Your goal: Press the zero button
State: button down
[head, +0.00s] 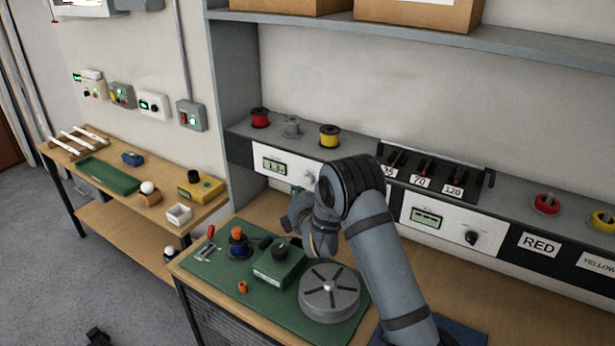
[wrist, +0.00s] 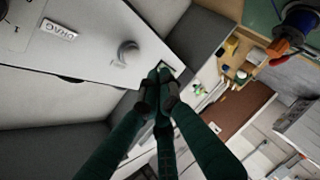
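The white meter panel (head: 262,153) on the shelf front carries a small display (head: 273,165) and a knob (head: 310,178). In the wrist view, its white face (wrist: 95,50) fills the upper left, with the knob (wrist: 128,52) just left of my fingertips. I cannot make out a zero button in either view; the fingers cover part of the panel near its edge. My gripper (wrist: 160,77) has its dark green fingers drawn together at the tips, with nothing visible between them. In the head view, my gripper (head: 298,193) is in front of the panel, below the display. Contact cannot be told.
Below my gripper, a green mat (head: 212,262) holds a green box (head: 279,264), a round grey slotted disc (head: 329,292) and small parts. A second meter panel (head: 437,215) sits to the right. Spools (head: 291,127) stand on the ledge above. A side bench (head: 85,150) is at left.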

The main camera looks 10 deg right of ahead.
aim_at(308, 180)
jog(key=shift+w+d, duration=0.9)
jog(key=shift+w+d+b, duration=0.1)
jog(key=shift+d+b, duration=0.05)
jog(key=shift+b, duration=0.3)
dwell(0.6)
jog(key=shift+w+d, duration=0.15)
jog(key=shift+w, duration=0.05)
jog(key=shift+w+d+b, duration=0.3)
jog(key=shift+b, duration=0.05)
dwell(0.9)
jog(key=shift+s, duration=0.1)
jog(key=shift+s+a+b, duration=0.5)
jog(key=shift+a+b, duration=0.1)
jog(key=shift+b, duration=0.1)
